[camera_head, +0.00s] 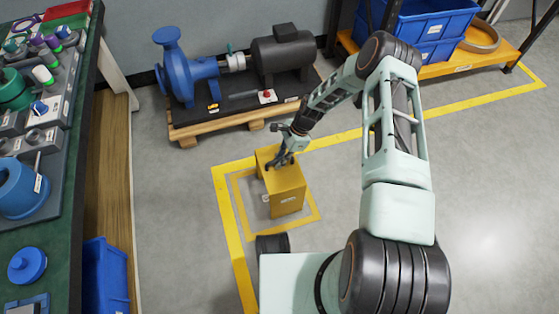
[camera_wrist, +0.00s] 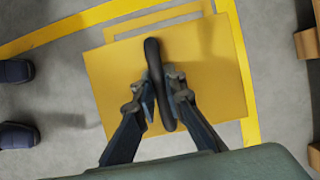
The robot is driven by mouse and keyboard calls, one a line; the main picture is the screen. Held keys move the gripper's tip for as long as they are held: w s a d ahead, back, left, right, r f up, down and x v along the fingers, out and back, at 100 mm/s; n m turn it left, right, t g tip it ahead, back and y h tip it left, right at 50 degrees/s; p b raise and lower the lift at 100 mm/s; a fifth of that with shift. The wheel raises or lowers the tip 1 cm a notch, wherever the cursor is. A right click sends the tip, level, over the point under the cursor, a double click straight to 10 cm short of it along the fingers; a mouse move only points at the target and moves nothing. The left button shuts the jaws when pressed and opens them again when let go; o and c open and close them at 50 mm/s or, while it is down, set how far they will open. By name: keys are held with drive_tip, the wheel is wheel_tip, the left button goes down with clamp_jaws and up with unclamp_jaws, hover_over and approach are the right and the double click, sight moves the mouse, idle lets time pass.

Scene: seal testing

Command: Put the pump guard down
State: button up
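The pump guard is a yellow box (camera_head: 288,203) with a black bar handle on its top. In the head view it is upright over the small yellow floor square (camera_head: 281,227), whose left and front lines show around it. I cannot tell whether its base touches the floor. My gripper (camera_head: 281,159) is at the handle from above. In the wrist view the guard's top (camera_wrist: 207,62) fills the middle, and my gripper (camera_wrist: 161,92) has one finger on each side of the handle (camera_wrist: 154,60), close against it. The guard's underside is hidden.
A blue pump with a dark motor (camera_head: 283,55) stands on a wooden pallet (camera_head: 235,123) behind the guard. A green-topped workbench (camera_head: 72,165) is at the left, with a blue bin (camera_head: 106,280) below. An orange rack (camera_head: 466,58) stands at the back right. The right floor is clear.

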drive_tip(key=o, duration=0.5)
drive_tip(key=shift+r, duration=0.2)
drive_tip(key=p+v, duration=0.4)
drive_tip(key=v, duration=0.8)
drive_tip(key=shift+d, duration=0.1)
